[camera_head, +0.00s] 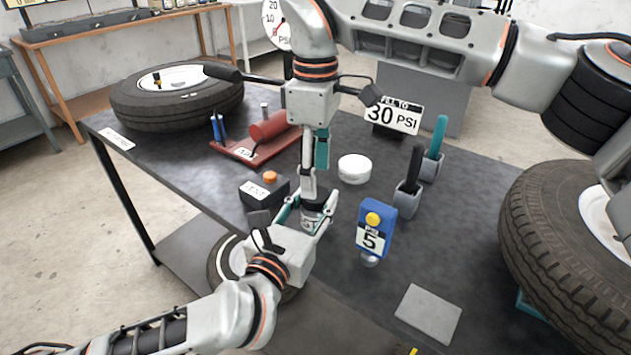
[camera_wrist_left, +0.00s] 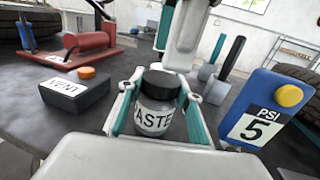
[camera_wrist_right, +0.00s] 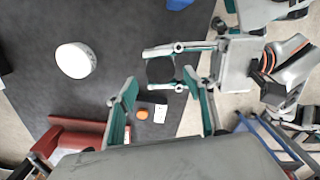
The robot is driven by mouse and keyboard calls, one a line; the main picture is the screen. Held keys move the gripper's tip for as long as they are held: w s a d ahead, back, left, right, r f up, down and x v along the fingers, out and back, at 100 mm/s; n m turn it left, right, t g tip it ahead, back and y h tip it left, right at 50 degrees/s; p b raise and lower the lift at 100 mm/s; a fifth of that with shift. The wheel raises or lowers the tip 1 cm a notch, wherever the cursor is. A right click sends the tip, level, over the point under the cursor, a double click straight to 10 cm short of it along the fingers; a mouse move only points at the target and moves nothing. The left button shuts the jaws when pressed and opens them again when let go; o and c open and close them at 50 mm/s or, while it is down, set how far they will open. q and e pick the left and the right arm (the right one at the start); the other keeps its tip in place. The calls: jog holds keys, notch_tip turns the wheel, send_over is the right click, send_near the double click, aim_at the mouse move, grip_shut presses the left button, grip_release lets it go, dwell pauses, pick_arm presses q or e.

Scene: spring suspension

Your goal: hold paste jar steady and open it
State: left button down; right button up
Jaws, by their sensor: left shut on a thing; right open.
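The paste jar (camera_wrist_left: 154,122) stands upright between the fingers of my left gripper (camera_wrist_left: 160,112), with a black lid (camera_wrist_left: 161,83) on top. The left gripper (camera_head: 312,214) is shut on the jar's sides, and the lid stands clear above its fingers. The black lid also shows from above in the right wrist view (camera_wrist_right: 160,69). My right gripper (camera_head: 314,168) points down above the jar. In the right wrist view it (camera_wrist_right: 164,102) is open and empty, its fingers spread wide and apart from the lid. In the head view the grippers hide most of the jar.
A black box with an orange button (camera_head: 269,178) is left of the jar. A blue PSI gauge box (camera_head: 376,228) stands to the right. A white round thing (camera_head: 354,169), grey holders (camera_head: 407,199) and a red tool (camera_head: 268,130) lie farther back. Tires (camera_head: 180,103) sit at both ends.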

pick_arm(q)
jog(key=c, duration=1.3)
grip_release()
